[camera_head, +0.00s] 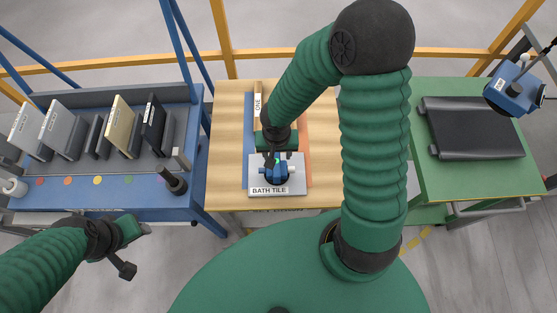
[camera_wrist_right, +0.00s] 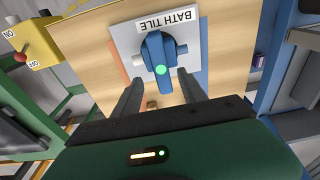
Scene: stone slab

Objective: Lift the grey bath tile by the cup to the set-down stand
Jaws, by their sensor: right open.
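The grey bath tile (camera_head: 297,172) lies flat on the wooden table, its "BATH TILE" label facing me. A blue cup (camera_head: 277,174) with a green light sits on the tile. The tile (camera_wrist_right: 122,34) and cup (camera_wrist_right: 155,48) also show in the right wrist view. My right gripper (camera_head: 272,153) is over the cup, partly hidden by its own arm. In the wrist view the open fingers (camera_wrist_right: 161,76) are on either side of the cup's handle, with gaps visible. My left gripper (camera_head: 134,248) is open and empty, in front of the blue rack.
A green stand (camera_head: 450,178) with a black pad (camera_head: 474,130) is at the right. A blue rack (camera_head: 110,195) with several upright slabs is at the left. A blue device (camera_head: 512,92) hangs at the upper right. A yellow switch box (camera_wrist_right: 32,45) shows in the wrist view.

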